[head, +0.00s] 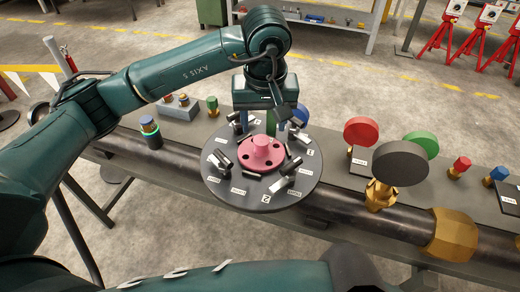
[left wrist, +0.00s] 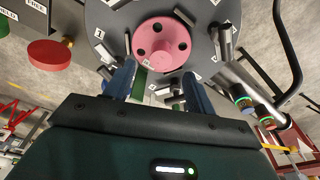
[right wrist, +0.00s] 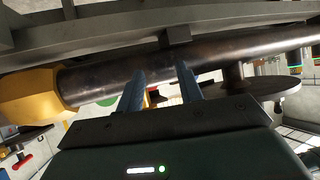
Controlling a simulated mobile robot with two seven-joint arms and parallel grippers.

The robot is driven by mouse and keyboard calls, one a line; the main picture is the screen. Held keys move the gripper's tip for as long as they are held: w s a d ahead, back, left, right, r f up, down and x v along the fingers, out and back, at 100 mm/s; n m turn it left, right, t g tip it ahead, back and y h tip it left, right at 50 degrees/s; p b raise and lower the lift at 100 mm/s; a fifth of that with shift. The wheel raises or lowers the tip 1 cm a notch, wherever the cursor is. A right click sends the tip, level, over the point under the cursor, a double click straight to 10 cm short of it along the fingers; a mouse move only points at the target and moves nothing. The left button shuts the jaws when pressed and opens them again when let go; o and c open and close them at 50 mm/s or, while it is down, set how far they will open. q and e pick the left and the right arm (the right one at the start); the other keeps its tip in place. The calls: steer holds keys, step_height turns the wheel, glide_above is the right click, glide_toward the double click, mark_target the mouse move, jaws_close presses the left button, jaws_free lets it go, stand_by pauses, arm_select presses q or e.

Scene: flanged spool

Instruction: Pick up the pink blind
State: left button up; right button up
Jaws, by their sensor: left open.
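The pink blind (head: 262,153) is a round flanged piece with a raised hub and dark bolt holes. It sits at the centre of a dark grey round disc (head: 225,190) that carries numbered labels and metal clamps or bolts. My left gripper (head: 270,122) is above the far edge of the disc, behind the blind, with its blue fingers apart. In the left wrist view the blind (left wrist: 162,44) lies just beyond and between the two open fingertips, with nothing held. My right gripper (right wrist: 160,78) shows only in its wrist view, fingers apart and empty, near a dark pipe.
The disc stands over a dark pipe (head: 350,206) along a grey bench. Red (head: 361,131), green (head: 424,142) and dark grey (head: 400,162) round pieces stand right of it, near a brass fitting (head: 452,234). Small coloured knobs stand on the bench at both sides.

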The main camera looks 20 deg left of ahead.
mark_target(262, 140)
arm_select(q)
steer(key=f, duration=0.3)
steer(key=shift+w+a, duration=0.1)
steer(key=shift+w, duration=0.15)
steer(key=shift+w+a+f+p, duration=0.15)
steer(key=shift+w+f+p, duration=0.1)
steer(key=shift+f, duration=0.65)
steer(key=shift+w+a+f+p, duration=0.1)
steer(key=shift+w+f+p, duration=0.15)
steer(key=shift+f, duration=0.6)
steer(key=shift+w+a+f+p, duration=0.15)
steer(key=shift+f+p, duration=0.1)
steer(key=shift+f, duration=0.65)
steer(key=shift+c, duration=0.6)
jaws_close()
steer(key=shift+r, duration=0.15)
